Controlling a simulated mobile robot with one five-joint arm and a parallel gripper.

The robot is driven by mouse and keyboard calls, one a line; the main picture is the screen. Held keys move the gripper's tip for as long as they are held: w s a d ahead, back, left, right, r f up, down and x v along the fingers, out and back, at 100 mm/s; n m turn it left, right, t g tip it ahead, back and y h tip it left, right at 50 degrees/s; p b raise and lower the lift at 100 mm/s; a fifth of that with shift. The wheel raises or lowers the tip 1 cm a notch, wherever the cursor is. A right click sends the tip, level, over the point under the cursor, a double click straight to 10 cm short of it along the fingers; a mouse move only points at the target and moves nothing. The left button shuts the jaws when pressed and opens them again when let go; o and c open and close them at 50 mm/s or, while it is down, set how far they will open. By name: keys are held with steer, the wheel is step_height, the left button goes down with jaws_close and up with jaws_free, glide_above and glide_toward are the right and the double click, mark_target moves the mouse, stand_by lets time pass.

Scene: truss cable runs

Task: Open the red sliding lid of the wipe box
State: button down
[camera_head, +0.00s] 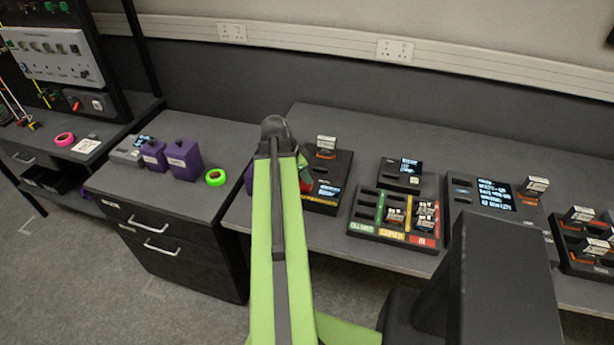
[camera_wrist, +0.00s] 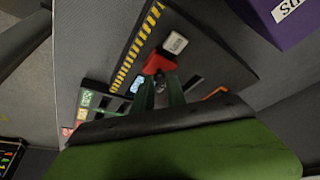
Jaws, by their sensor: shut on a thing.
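The wipe box (camera_head: 342,164) is a dark box with a yellow-and-black striped edge and a small lit screen, on the bench just right of my arm in the head view. In the wrist view its striped edge (camera_wrist: 127,62) runs diagonally. The red lid (camera_wrist: 158,63) lies between the fingertips of my gripper (camera_wrist: 160,80), which is shut on it. A little red also shows beside my arm in the head view (camera_head: 306,174). My arm hides the box's left part there. How far the lid stands open I cannot tell.
A sorting tray (camera_head: 357,229) with coloured labels and several cartridges stands right of the box. Two purple boxes (camera_head: 184,160) and a green tape roll (camera_head: 215,177) sit on the left cabinet. A purple box (camera_wrist: 283,18) is near in the wrist view.

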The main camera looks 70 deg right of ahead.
steer(key=c, duration=1.4)
jaws_free()
steer(key=shift+s, duration=0.35)
steer(key=shift+o, duration=0.2)
steer(key=p+v, duration=1.6)
steer(key=v, duration=0.1)
steer(key=shift+r, duration=0.2)
steer(key=shift+w, duration=0.1)
